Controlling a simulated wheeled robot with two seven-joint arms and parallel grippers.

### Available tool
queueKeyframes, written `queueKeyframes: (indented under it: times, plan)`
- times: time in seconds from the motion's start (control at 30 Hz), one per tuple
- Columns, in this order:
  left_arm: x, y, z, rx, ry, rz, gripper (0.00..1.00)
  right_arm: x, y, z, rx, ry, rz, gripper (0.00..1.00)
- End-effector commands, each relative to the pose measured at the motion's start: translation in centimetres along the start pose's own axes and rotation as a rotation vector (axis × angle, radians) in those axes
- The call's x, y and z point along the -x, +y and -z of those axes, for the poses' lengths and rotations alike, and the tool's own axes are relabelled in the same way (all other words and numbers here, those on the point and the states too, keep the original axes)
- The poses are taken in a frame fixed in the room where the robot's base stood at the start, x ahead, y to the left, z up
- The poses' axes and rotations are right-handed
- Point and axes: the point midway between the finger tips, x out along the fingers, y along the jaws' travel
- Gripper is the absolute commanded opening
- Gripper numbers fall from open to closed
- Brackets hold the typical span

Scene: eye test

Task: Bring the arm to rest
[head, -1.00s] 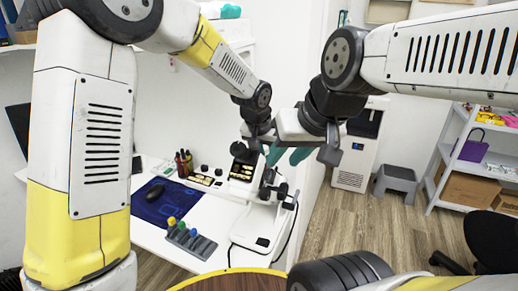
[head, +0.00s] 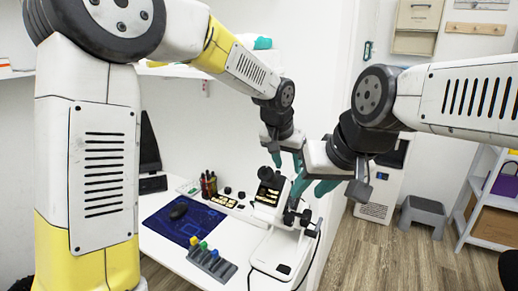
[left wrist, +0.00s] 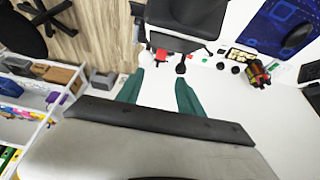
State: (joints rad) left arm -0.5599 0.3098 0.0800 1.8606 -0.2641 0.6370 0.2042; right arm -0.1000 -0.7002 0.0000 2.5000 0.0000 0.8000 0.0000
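My left gripper (head: 287,163) hangs above the desk beside the microscope, its teal fingers apart and empty. The same gripper shows in the left wrist view (left wrist: 160,80), with white desk surface between the fingers. My right gripper (head: 305,193) is lower and close to the left one, over the microscope, with its teal fingers apart and nothing seen between them. The right wrist partly hides the left gripper's surroundings. The white microscope (head: 272,252) stands upright on the desk; its upper part is partly covered by the grippers. I cannot tell whether a finger touches it.
The white desk (head: 185,262) bears a blue mat (head: 172,228) with a black mouse (head: 179,212), a grey rack (head: 212,263) with coloured caps, and small bottles (head: 209,184). A grey step stool (head: 423,215) and a white shelf (head: 462,222) stand right. Floor between is clear.

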Motion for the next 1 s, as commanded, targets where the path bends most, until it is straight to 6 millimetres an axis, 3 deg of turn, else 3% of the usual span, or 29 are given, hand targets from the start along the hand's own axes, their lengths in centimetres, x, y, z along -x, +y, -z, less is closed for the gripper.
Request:
queueKeyframes:
  times: [0.13,0.23,0.37,0.5,0.63,0.8,1.0]
  plan:
    - [2.4,-2.3,-1.3,0.038,0.01,0.013,0.44,0.0,0.0,0.0,0.0,0.0,0.0,0.36]
    - [5.7,-5.0,-3.4,0.092,0.027,0.029,0.44,0.0,0.0,0.0,0.0,0.0,0.0,0.36]
    - [10.1,-8.5,-7.7,0.174,0.047,0.05,0.44,0.0,0.0,0.0,0.0,0.0,0.0,0.36]
    - [14.3,-11.1,-13.2,0.271,0.073,0.07,0.44,0.0,0.0,0.0,0.0,0.0,0.0,0.36]
    - [17.2,-12.3,-18.7,0.358,0.099,0.086,0.44,0.0,0.0,0.0,0.0,0.0,0.0,0.36]
    - [19.2,-12.3,-24.5,0.446,0.132,0.098,0.44,0.0,0.0,0.0,0.0,0.0,0.0,0.36]
    - [19.8,-11.8,-27.5,0.493,0.151,0.102,0.44,0.0,0.0,0.0,0.0,0.0,0.0,0.36]
